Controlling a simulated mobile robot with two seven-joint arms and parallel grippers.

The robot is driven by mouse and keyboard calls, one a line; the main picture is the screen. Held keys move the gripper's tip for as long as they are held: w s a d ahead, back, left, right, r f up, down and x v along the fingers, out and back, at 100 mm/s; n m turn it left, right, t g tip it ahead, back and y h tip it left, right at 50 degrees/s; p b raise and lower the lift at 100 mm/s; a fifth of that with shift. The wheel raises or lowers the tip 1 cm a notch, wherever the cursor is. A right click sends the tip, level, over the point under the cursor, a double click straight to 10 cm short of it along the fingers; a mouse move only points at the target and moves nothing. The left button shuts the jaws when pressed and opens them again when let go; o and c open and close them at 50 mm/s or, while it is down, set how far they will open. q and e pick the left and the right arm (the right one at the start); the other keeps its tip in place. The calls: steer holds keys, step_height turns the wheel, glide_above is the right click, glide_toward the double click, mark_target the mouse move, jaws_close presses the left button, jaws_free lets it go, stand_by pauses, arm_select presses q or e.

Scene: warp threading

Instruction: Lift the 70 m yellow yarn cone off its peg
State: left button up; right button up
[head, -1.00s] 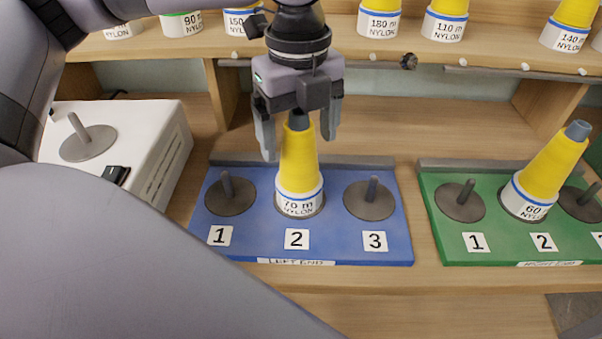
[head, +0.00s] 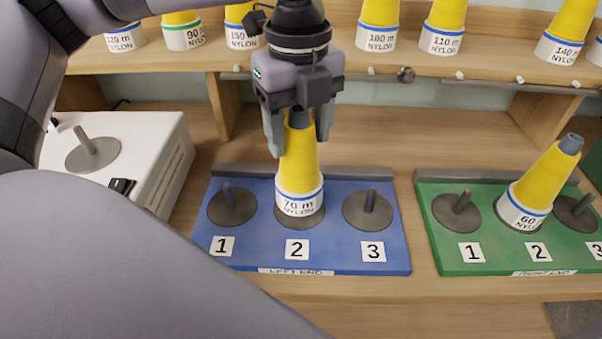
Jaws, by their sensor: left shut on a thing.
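The yellow yarn cone labelled 70 m NYLON (head: 298,168) is upright over position 2 of the blue LEFT END board (head: 340,257). My left gripper (head: 298,140) points down from above with its fingers on both sides of the cone's upper part, shut on it. The cone's white base shows slightly above the round dark peg plate (head: 303,222), whose front part is visible. Any peg inside the cone is hidden. My right gripper is not in view.
Bare pegs stand at position 1 (head: 230,203) and position 3 (head: 368,208). A green board (head: 450,254) holds a 60 m cone (head: 541,185). A white box with a peg (head: 150,165) stands left. Several cones line the shelf above.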

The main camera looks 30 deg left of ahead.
arm_select(q)
step_height(320, 180, up, 5)
steer(key=p, duration=0.3)
steer(key=shift+r, duration=0.15)
stand_by(0.5)
